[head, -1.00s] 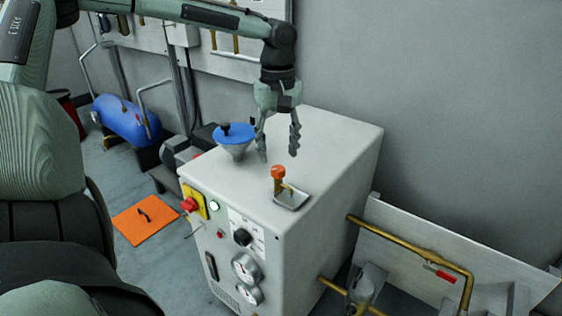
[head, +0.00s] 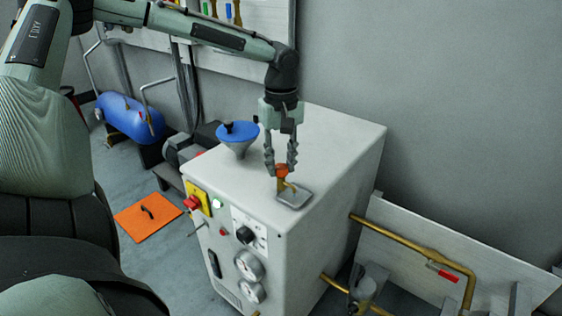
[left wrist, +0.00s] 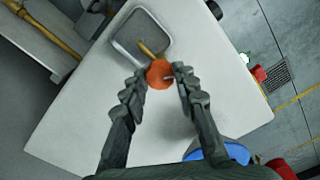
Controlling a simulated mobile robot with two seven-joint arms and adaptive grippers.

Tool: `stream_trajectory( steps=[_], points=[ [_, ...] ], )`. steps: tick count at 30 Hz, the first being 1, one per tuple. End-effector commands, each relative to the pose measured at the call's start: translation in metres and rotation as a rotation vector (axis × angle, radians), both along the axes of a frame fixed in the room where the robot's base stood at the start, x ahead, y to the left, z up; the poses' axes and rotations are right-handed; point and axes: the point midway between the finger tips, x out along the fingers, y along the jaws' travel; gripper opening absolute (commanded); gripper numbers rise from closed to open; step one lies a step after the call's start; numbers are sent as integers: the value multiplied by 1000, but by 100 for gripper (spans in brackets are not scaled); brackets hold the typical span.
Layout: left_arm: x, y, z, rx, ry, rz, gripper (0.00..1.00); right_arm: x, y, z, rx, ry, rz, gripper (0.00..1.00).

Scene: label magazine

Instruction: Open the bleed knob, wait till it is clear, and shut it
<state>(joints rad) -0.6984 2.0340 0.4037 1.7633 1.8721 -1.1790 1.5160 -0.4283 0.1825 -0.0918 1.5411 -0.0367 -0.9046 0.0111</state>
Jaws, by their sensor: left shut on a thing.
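The bleed knob (head: 282,170) is an orange cap on a short brass fitting on top of the white cabinet (head: 335,150). Its brass spout (left wrist: 147,50) reaches over a small grey drip tray (head: 296,197). My left gripper (head: 281,167) points down from above and is shut on the knob. In the left wrist view the knob (left wrist: 160,74) sits between the two fingertips. I cannot tell whether any fluid comes from the spout. My right gripper is not in view.
A blue-topped funnel (head: 238,138) stands on the cabinet to the left of my gripper. The cabinet front carries a red button (head: 192,202), a black dial (head: 244,235) and gauges (head: 249,265). Brass pipes (head: 420,251) run at the right.

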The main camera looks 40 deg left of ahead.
Motion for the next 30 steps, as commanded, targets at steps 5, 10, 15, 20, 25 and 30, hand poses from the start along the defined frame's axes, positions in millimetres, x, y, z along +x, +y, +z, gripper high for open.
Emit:
stream_trajectory(
  steps=[5, 10, 15, 20, 25, 30],
  points=[
    [0, 0, 0, 0, 0, -4, 0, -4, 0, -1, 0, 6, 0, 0],
    [0, 0, 0, 0, 0, -39, 0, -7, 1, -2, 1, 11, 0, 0],
    [0, 0, 0, 1, 0, -126, 0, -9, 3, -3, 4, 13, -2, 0],
    [0, 0, 0, 1, 0, -253, 0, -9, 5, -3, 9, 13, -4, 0],
    [0, 0, 0, 1, 0, -413, 0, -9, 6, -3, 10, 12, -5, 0],
    [0, 0, 0, 1, 0, -574, 0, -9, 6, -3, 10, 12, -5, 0]
  ],
)
